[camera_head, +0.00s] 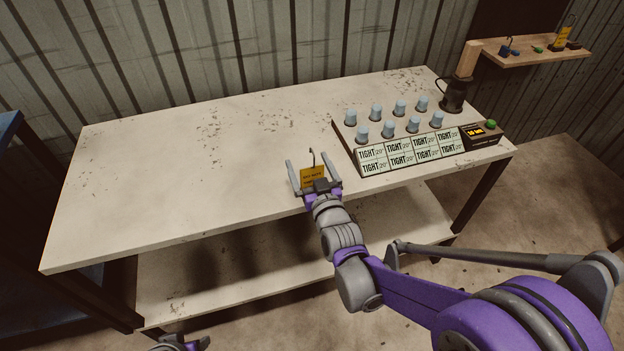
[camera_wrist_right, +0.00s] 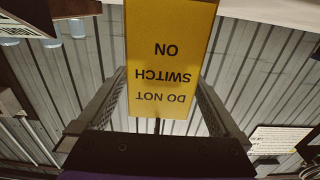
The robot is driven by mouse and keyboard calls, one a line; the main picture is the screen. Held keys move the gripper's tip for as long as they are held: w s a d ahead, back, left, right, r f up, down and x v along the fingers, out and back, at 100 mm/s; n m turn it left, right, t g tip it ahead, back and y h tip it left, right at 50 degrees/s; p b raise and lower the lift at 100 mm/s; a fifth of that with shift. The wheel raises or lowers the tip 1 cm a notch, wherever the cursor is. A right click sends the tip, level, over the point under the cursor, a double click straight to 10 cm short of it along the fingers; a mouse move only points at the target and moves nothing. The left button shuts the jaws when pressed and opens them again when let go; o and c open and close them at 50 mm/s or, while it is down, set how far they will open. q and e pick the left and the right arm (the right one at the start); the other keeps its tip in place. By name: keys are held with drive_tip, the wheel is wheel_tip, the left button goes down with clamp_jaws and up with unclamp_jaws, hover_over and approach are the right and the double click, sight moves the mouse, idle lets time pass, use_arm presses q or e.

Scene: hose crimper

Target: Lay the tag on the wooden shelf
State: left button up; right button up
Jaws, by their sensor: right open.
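The yellow tag (camera_head: 312,175) with a dark hook above it is near the front edge of the pale worktable (camera_head: 150,200). In the right wrist view the tag (camera_wrist_right: 172,50) appears upside down and reads "DO NOT SWITCH ON". My right gripper (camera_head: 313,168) is open, with one finger on each side of the tag. Whether either finger touches it, I cannot tell. The wooden shelf (camera_head: 535,61) is on the wall at the upper right. Only a small part of my left arm shows at the bottom edge; its fingers are out of view.
A sloped board (camera_head: 410,152) with "TIGHT" labels and several light-blue caps stands right of the gripper. A dark mug-like container (camera_head: 453,97) is at the table's back right corner. Another yellow tag (camera_head: 562,37) and small coloured items occupy the shelf. The table's left half is clear.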

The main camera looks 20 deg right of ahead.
drive_tip(key=shift+w, duration=0.1)
drive_tip(key=c, duration=1.4)
wheel_tip(320, 180, up, 10)
drive_tip(key=p, duration=0.3)
use_arm(q)
wheel_tip(320, 180, up, 16)
drive_tip(key=w+p, duration=0.2)
drive_tip(key=p, duration=0.9)
drive_tip(key=shift+f+t, duration=0.25)
drive_tip(key=shift+t, duration=0.05)
use_arm(e)
drive_tip(key=w+d, duration=0.3)
drive_tip(key=w, duration=0.5)
drive_tip(key=shift+r+h, duration=0.25)
drive_tip(key=shift+h, duration=0.05)
